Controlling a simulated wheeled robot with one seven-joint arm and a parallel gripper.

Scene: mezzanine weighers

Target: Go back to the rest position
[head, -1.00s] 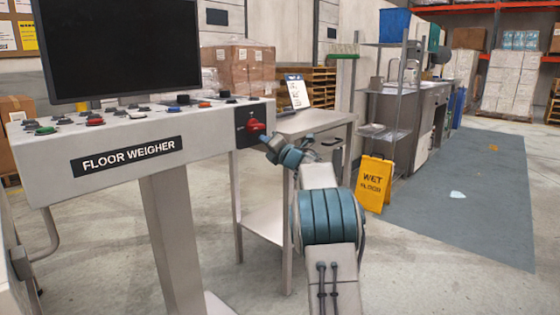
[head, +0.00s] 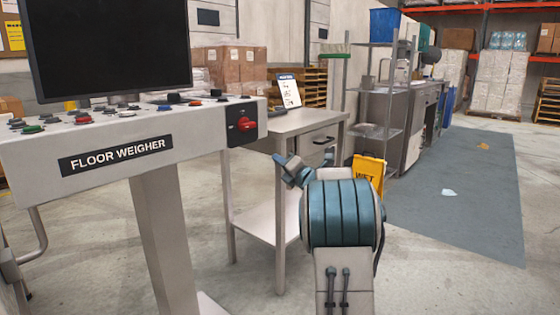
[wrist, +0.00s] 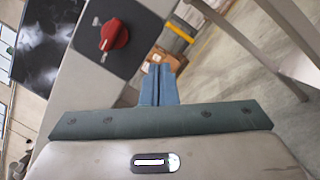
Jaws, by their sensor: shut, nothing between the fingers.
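My gripper (head: 281,161) is shut and empty. In the head view it is right of and below the floor weigher console (head: 115,155), in front of the side table. Its closed fingers show in the wrist view (wrist: 158,83). The red rotary knob (head: 246,124) sits on a dark plate at the console's right end. The knob also shows in the wrist view (wrist: 114,35), beyond and left of the fingertips, with a clear gap between. My arm partly hides the table legs and the wet floor sign.
A dark monitor (head: 110,45) stands on the console among several buttons. A steel side table (head: 300,122) with a small sign (head: 289,91) stands close behind my arm. A yellow wet floor sign (head: 369,170) is to the right. A grey floor mat (head: 460,205) lies open beyond it.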

